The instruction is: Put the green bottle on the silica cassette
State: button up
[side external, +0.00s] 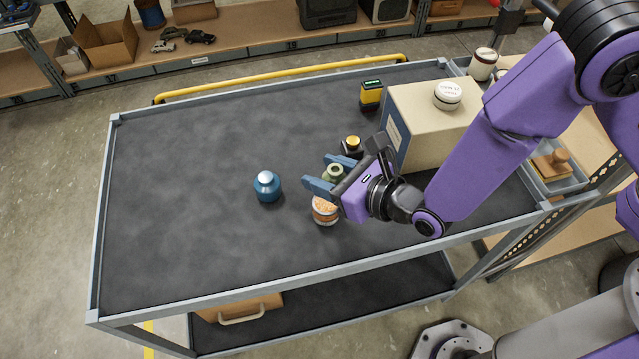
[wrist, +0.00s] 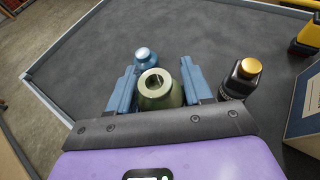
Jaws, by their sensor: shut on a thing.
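The green bottle (side external: 333,172) is upright between the blue fingers of my gripper (side external: 329,176), which is shut on it. In the wrist view the bottle (wrist: 159,88) shows its round top and open-looking neck between the fingers (wrist: 156,85). A small round container with orange contents (side external: 325,210), which looks like the silica cassette, stands on the cart just below the bottle in the side view. My gripper partly covers it there, and it is hidden in the wrist view. I cannot tell whether bottle and cassette touch.
A blue bottle (side external: 267,187) stands left of my gripper. A dark bottle with a yellow cap (side external: 352,146) stands close behind. A large box (side external: 421,138) bears a white round container (side external: 448,95). A yellow-black device (side external: 371,95) stands at the back. The cart's left half (side external: 180,190) is clear.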

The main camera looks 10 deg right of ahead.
jog(key=shift+w+a+f, duration=0.4)
jog(key=shift+a+f, duration=0.1)
jog(key=shift+f, duration=1.8)
jog(key=o, duration=1.1)
jog(key=shift+f, duration=0.15)
jog(key=shift+s+r, duration=0.1)
jog(key=shift+r, duration=0.1)
jog(key=v, duration=1.1)
jog(key=shift+s+d, duration=0.25)
jog(key=shift+d, duration=0.1)
jog(key=shift+r, duration=0.1)
